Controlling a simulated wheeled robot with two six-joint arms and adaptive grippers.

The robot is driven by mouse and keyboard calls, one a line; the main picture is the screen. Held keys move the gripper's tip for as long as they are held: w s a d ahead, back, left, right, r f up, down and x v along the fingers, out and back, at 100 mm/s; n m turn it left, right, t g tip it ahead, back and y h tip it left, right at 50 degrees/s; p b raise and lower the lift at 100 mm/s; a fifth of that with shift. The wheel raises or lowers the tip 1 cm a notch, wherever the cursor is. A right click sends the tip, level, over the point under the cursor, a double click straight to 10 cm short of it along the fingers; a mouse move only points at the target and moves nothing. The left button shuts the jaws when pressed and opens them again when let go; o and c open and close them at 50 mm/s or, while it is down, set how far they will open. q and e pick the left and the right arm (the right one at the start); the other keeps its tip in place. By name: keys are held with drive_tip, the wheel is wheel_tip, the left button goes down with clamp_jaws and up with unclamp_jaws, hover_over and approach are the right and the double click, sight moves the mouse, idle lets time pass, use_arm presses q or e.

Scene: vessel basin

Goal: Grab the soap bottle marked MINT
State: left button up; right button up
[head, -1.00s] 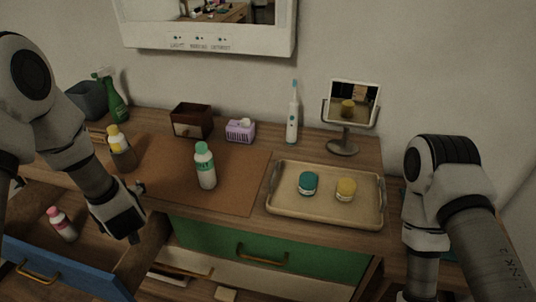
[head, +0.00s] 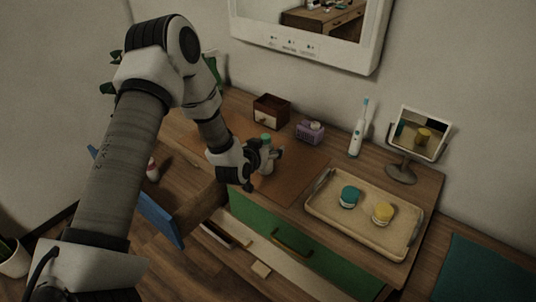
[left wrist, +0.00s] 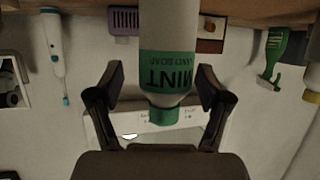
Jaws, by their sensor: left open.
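The soap bottle marked MINT (left wrist: 168,60) is white with a green label and green cap. It shows upside down in the left wrist view, with its cap end between my open left gripper's fingers (left wrist: 160,92). In the head view the bottle (head: 266,142) stands on the brown mat (head: 300,172), partly hidden by the left gripper (head: 263,170). There is space between the bottle and each finger in the wrist view. My right gripper is not in view.
A tan tray (head: 330,217) with a teal jar (head: 349,196) and a yellow jar (head: 382,213) lies to the right. A purple tissue box (head: 310,131), a wooden box (head: 271,110), a toothbrush (head: 357,135) and a mirror (head: 408,145) stand behind. A blue-fronted drawer (head: 160,218) is open at left.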

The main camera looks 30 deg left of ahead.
use_arm(q)
drive_tip(key=shift+a+f, duration=0.15)
drive_tip(key=shift+a, duration=0.2)
drive_tip(key=c, duration=1)
drive_tip(key=shift+d, duration=0.2)
drive_tip(key=c, duration=0.4)
drive_tip(key=shift+a, duration=0.1)
